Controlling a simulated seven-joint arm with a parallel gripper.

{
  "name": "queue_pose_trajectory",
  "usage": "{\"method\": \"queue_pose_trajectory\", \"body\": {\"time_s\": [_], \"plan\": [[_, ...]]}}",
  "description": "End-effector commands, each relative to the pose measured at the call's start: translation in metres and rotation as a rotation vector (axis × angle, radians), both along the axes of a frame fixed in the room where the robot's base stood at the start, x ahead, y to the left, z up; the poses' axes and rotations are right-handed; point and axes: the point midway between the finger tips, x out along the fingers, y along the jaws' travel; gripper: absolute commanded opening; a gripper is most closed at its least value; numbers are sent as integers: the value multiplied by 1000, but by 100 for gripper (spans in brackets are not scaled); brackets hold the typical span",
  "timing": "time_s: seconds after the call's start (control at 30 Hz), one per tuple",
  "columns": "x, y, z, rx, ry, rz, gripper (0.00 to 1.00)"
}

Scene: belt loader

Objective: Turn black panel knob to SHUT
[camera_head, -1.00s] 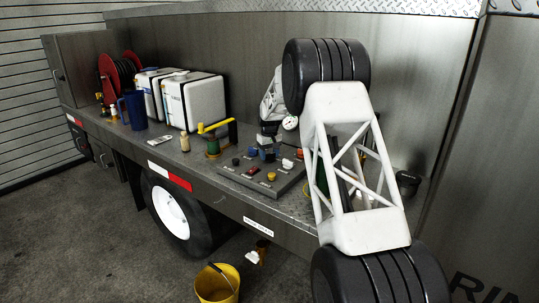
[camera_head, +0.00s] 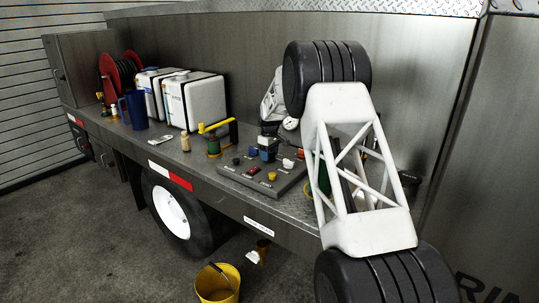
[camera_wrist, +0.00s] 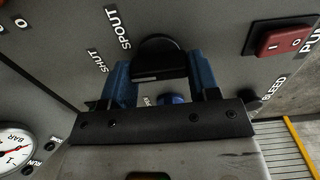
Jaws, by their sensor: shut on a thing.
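In the wrist view, a black knob (camera_wrist: 158,52) stands on the grey panel (camera_wrist: 210,18) beside the label SPOUT. The word SHUT (camera_wrist: 97,61) is printed to its left. My gripper (camera_wrist: 160,78) has its two blue fingers on either side of the knob and is shut on it.
A red rocker switch (camera_wrist: 282,38), a blue knob (camera_wrist: 172,99) and a gauge (camera_wrist: 12,152) are near my gripper. On the deck, a green valve with a yellow handle (camera_head: 214,143) stands left of the panel. White containers (camera_head: 198,102) and a blue jug (camera_head: 134,109) stand farther left.

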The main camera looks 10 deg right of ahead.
Motion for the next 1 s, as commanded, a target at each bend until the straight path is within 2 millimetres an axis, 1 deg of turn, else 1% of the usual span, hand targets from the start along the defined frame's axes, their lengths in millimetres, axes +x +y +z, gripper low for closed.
{"method": "queue_pose_trajectory", "body": {"time_s": [0.17,0.2,0.33,0.6,0.73,0.87,1.0], "plan": [[0,0,0,0,0,-1,32],[0,0,0,0,0,-1,61],[0,0,0,0,0,-1,81],[0,0,0,0,0,-2,81],[0,0,4,0,-1,-2,81],[0,0,13,0,-3,-2,81],[0,0,28,0,-3,-2,81]]}}
